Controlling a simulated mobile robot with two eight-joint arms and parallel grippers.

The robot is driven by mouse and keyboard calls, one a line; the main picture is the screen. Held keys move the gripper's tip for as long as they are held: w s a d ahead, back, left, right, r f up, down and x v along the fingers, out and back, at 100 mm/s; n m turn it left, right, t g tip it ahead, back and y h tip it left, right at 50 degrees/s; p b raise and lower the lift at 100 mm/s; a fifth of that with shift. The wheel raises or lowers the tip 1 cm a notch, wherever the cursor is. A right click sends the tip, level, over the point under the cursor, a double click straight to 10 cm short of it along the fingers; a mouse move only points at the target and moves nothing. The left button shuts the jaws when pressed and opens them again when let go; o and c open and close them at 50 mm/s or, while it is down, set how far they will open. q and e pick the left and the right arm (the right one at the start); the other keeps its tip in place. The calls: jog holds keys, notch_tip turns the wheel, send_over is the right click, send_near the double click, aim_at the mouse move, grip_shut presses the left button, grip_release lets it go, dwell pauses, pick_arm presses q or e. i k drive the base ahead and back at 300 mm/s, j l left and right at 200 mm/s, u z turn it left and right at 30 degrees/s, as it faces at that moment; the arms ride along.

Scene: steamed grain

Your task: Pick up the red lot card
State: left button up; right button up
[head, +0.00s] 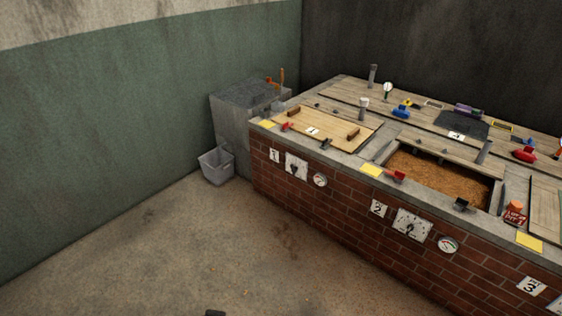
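The red lot card (515,215) stands at the front edge of the brick counter on the right side of the head view. It is a small red card with pale lettering, too small to read surely. An orange-red round object (516,205) is at its top. A yellow card (529,241) lies just in front of it to the right. Neither of my grippers can be made out. Only a small dark shape (215,313) shows at the bottom edge, and I cannot tell what it is.
The brick counter (340,205) holds an open pit of brown grain (440,176), wooden lids (318,128), red handles, gauges and numbered signs. A grey bin (216,166) stands on the floor beside a grey block (240,105). The floor (190,240) in front is clear.

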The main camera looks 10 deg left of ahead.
aim_at(514, 219)
jog(key=z, duration=1.45)
jog(key=u, duration=0.3)
jog(key=i+l+u, duration=0.15)
jog(key=u, duration=0.25)
jog(key=i+l+u, duration=0.15)
jog(key=u, duration=0.25)
jog(key=i+l+u, duration=0.1)
jog(key=l+u, duration=0.15)
jog(key=u, duration=0.15)
jog(key=i+l+u, duration=0.2)
jog(key=l, duration=0.35)
jog(key=l+u, duration=0.25)
jog(key=l, duration=0.25)
jog(key=i+l, duration=0.1)
jog(key=l, duration=0.65)
jog(key=i+l+u, duration=0.1)
jog(key=l, duration=0.6)
jog(key=i+l, duration=0.1)
jog(key=l, duration=0.65)
jog(key=u, duration=0.05)
